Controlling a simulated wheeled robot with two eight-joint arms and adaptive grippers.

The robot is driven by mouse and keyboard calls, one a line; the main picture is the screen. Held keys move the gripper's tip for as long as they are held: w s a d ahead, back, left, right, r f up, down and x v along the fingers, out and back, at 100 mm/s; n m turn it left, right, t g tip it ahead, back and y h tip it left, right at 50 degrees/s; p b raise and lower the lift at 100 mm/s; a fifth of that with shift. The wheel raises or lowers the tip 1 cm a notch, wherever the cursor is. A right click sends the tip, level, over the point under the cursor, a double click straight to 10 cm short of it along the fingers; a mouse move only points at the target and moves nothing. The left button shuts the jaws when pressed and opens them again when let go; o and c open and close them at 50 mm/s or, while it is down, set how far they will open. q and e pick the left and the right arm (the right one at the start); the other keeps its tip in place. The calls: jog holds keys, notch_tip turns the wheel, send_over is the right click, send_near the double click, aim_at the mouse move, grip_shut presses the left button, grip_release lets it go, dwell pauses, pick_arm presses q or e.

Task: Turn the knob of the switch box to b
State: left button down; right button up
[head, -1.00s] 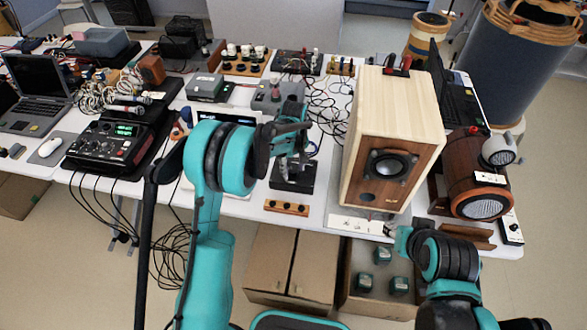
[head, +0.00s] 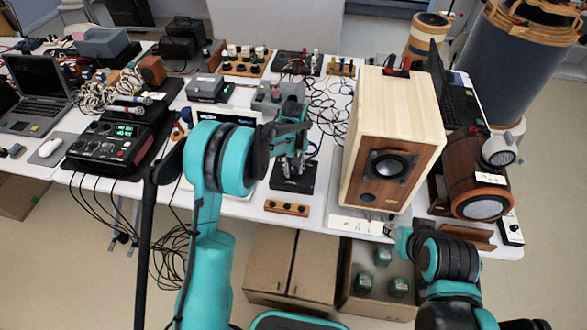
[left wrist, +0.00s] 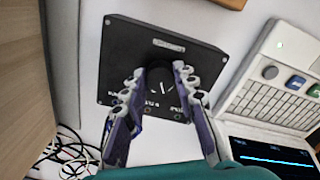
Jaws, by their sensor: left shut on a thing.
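The switch box (head: 307,179) is black and sits on the white table, left of the tall wooden speaker. In the left wrist view the switch box (left wrist: 118,52) has a light label on its face and small white lettering near the knob. My left gripper (head: 291,160) is over the box. In the left wrist view its fingers (left wrist: 158,72) are shut on the dark round knob (left wrist: 160,86), one on each side. White marks show on the knob; I cannot tell which letter it points to. My right gripper (head: 396,235) is small and partly hidden near the table's front edge, away from the box.
The wooden speaker (head: 360,140) stands close to the right of the box. A small wooden strip with knobs (head: 287,208) lies in front of it. A white device with keys and a screen (left wrist: 285,85) is beside the box. Loose cables (head: 325,100) lie behind.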

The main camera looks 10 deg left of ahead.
aim_at(293, 171)
pick_arm(q)
jog(key=m, duration=0.5)
jog(key=shift+m, duration=0.3)
dwell(0.4)
jog(key=c, duration=1.2)
grip_release()
notch_tip(293, 171, up, 12)
